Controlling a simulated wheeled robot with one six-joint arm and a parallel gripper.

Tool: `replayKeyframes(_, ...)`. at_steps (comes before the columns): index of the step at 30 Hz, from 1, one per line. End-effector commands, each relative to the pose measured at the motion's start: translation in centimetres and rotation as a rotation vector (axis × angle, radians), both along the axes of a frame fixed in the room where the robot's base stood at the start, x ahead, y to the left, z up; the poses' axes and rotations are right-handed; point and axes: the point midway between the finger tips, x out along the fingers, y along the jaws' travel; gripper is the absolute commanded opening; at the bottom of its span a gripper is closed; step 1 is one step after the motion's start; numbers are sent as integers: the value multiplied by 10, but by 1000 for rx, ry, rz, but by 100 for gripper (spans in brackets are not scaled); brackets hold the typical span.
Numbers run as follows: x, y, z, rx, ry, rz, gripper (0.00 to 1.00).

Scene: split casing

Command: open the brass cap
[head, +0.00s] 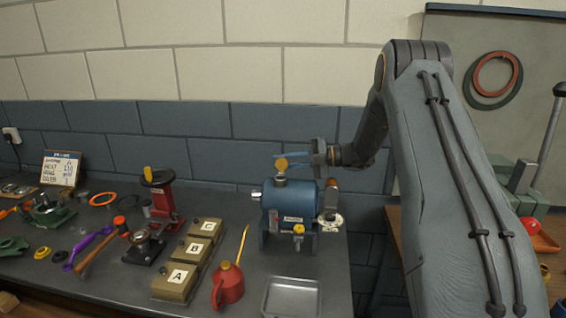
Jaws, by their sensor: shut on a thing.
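The blue casing (288,212) stands near the right end of the dark bench. The round brass cap (281,165) shows at the top of the casing, above a short pale neck. My gripper (276,160) reaches in from the right, with its slim blue fingers at the brass cap. It is shut on the cap, though the far finger is hard to make out. A small brass fitting (299,229) is on the casing's front. I cannot tell whether the cap is still seated on the neck.
Three lettered boxes, A (175,282), B (194,251) and C (207,230), stand left of the casing. A red oil can (228,286) and an empty metal tray (291,297) are in front. A red stand (165,200) is behind the boxes.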

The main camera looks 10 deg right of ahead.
Motion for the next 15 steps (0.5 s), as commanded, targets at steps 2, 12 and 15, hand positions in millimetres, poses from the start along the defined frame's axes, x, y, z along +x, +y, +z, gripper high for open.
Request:
replayKeyframes(2, 0, 0, 1, 0, -1, -1, 0)
replayKeyframes(12, 0, 0, 0, 0, -2, -1, 34)
replayKeyframes(15, 0, 0, 0, -1, -2, -1, 34)
